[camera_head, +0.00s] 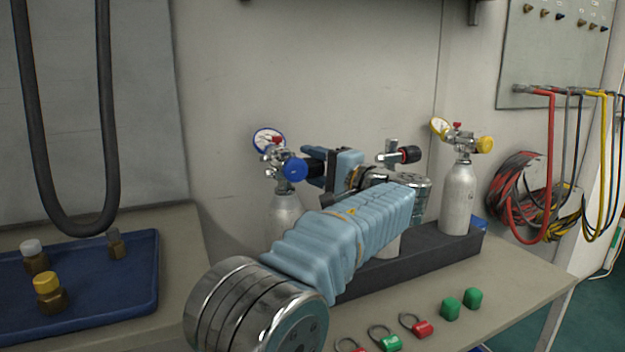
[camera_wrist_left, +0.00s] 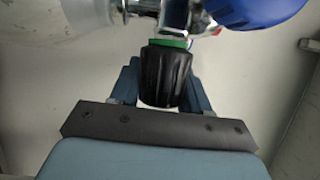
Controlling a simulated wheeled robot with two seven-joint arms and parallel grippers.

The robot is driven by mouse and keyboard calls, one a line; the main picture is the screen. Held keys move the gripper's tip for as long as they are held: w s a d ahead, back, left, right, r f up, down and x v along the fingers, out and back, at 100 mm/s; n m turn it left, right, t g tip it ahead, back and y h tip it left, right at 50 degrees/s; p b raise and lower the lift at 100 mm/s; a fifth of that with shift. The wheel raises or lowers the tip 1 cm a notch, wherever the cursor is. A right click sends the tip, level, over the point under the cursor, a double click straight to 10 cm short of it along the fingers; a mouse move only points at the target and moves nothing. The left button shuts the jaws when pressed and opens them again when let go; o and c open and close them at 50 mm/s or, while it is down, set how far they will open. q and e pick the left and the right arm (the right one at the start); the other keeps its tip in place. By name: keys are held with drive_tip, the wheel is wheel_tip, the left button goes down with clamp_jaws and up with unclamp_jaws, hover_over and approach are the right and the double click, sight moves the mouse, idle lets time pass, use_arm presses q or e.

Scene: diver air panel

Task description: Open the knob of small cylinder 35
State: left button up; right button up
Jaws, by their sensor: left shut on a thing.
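The left small cylinder (camera_head: 284,215) is silver and stands upright in the dark rack, with a gauge (camera_head: 268,140) and a round blue knob (camera_head: 295,169) at its top. In the left wrist view, a ribbed black knob (camera_wrist_left: 165,78) with a green band sits on its metal valve, and the blue knob (camera_wrist_left: 250,10) is beyond it. My left gripper (camera_head: 312,170) is shut on the black knob, with one finger on each side. In the head view the gripper hides most of that knob. I cannot read any cylinder number. My right gripper is not in view.
The dark rack (camera_head: 440,245) also holds a middle cylinder with a black knob (camera_head: 410,154), partly behind my arm, and a right cylinder (camera_head: 459,200) with a yellow knob. Ring tags and green caps (camera_head: 473,298) lie in front. A blue tray (camera_head: 100,318) with small bottles is left.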

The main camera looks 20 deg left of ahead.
use_arm(q)
drive_tip(key=y+b, duration=0.1)
drive_tip(key=b, duration=0.1)
drive_tip(key=n+y+b, duration=0.1)
drive_tip(key=b, duration=0.1)
drive_tip(key=shift+f+y, duration=0.2)
drive_tip(key=shift+y, duration=0.1)
drive_tip(key=shift+d+r+n+y+b, duration=0.1)
drive_tip(key=shift+r+n+y+b, duration=0.3)
drive_tip(key=shift+n+y+b, duration=0.75)
drive_tip(key=shift+m+b, duration=0.3)
drive_tip(key=shift+m, duration=0.15)
drive_tip(key=o, duration=1)
drive_tip(key=shift+r, duration=0.1)
drive_tip(key=shift+c, duration=0.2)
drive_tip(key=v, duration=1.3)
drive_tip(key=shift+s+d+b, duration=0.2)
drive_tip(key=shift+d+b, duration=0.2)
drive_tip(key=shift+b, duration=0.05)
